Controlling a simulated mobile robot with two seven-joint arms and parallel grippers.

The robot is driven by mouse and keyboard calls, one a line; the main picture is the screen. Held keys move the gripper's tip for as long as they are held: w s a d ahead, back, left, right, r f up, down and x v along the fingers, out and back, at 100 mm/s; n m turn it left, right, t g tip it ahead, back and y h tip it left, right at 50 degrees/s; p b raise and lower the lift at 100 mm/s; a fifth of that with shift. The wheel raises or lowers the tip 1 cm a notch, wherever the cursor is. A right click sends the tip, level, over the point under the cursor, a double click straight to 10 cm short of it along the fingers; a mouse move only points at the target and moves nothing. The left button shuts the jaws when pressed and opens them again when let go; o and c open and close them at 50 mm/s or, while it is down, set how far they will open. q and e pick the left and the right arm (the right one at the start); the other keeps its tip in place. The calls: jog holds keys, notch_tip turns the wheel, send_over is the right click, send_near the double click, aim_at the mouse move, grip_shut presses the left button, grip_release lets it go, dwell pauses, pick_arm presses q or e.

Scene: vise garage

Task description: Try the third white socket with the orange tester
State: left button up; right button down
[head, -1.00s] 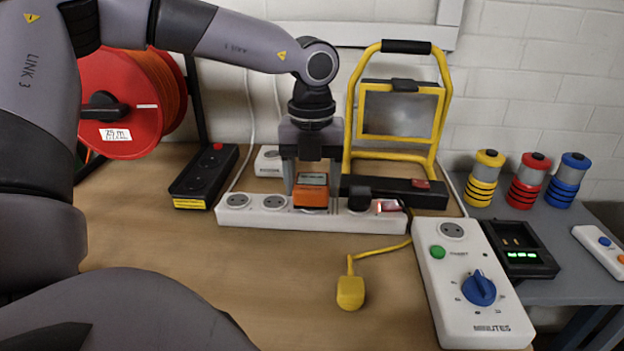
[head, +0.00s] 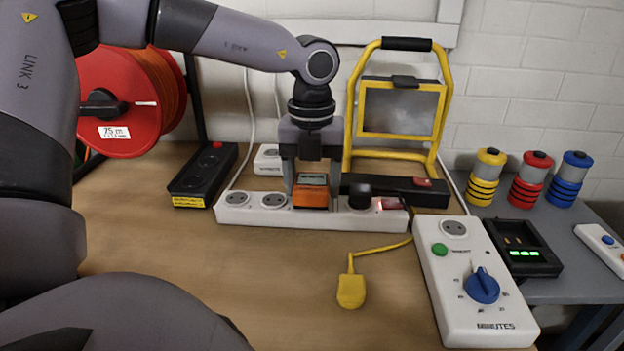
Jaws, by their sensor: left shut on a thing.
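A white socket strip (head: 250,217) lies on the workbench. Its first two sockets from the left, the first (head: 236,199) and the second (head: 274,200), are bare. The orange tester (head: 310,195) sits at the strip's third socket, which it covers. I cannot tell whether it is fully seated. My left gripper (head: 311,178) comes down from above and is shut on the tester. A black plug (head: 359,196) stands at the fourth socket, and a red lit switch (head: 391,203) is at the strip's right end. My right gripper is not in view.
A black strip (head: 205,175) lies behind left, another (head: 420,192) behind right. A yellow work lamp (head: 400,109) stands behind. A yellow plug (head: 351,291) lies in front, beside a white timer box (head: 465,285). The bench's front middle (head: 260,280) is clear.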

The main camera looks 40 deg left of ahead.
pick_arm(q)
jog(key=shift+f+b, duration=0.3)
jog(key=shift+f, duration=0.05)
jog(key=o, duration=1.6)
notch_tip(320, 180, up, 7)
jog(key=shift+r+p, duration=0.15)
jog(key=shift+p, duration=0.2)
jog(key=shift+d, duration=0.1)
